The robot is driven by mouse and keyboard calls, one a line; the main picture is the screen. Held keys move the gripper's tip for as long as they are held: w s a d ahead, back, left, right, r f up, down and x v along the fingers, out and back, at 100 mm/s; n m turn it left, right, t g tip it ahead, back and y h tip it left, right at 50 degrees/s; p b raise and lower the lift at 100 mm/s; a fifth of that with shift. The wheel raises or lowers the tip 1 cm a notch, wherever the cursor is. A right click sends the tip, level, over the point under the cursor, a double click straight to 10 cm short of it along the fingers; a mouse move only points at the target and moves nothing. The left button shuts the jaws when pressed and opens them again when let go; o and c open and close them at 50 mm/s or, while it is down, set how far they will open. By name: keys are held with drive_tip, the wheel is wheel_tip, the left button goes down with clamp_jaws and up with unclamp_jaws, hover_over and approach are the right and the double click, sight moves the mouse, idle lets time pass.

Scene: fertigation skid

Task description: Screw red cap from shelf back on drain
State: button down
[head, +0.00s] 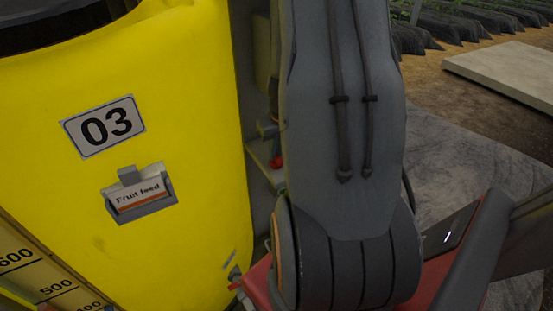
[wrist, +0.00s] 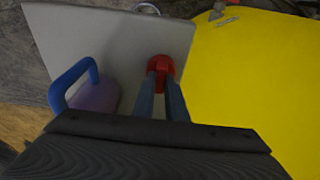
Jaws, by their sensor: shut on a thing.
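The red cap (wrist: 161,66) is at the tips of my gripper (wrist: 161,78) in the wrist view. The two blue-grey fingers are shut on it. Behind the cap is a pale grey flat surface, probably the shelf (wrist: 110,35); I cannot tell whether the cap touches it. In the head view my arm hides the gripper. A small red piece (head: 277,161) shows there at the arm's left edge, by a narrow grey ledge; I cannot tell whether it is the cap. A small fitting (head: 235,275) low on the yellow tank may be the drain.
The yellow tank (head: 200,80), marked 03, stands close left of my arm and fills the right of the wrist view (wrist: 250,90). A purple item with a blue handle (wrist: 72,78) is left of my fingers. Grey paving (head: 460,165) lies right of my arm.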

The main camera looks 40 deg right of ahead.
drive_tip(key=shift+r+p, duration=2.1)
drive_tip(key=shift+r, duration=0.3)
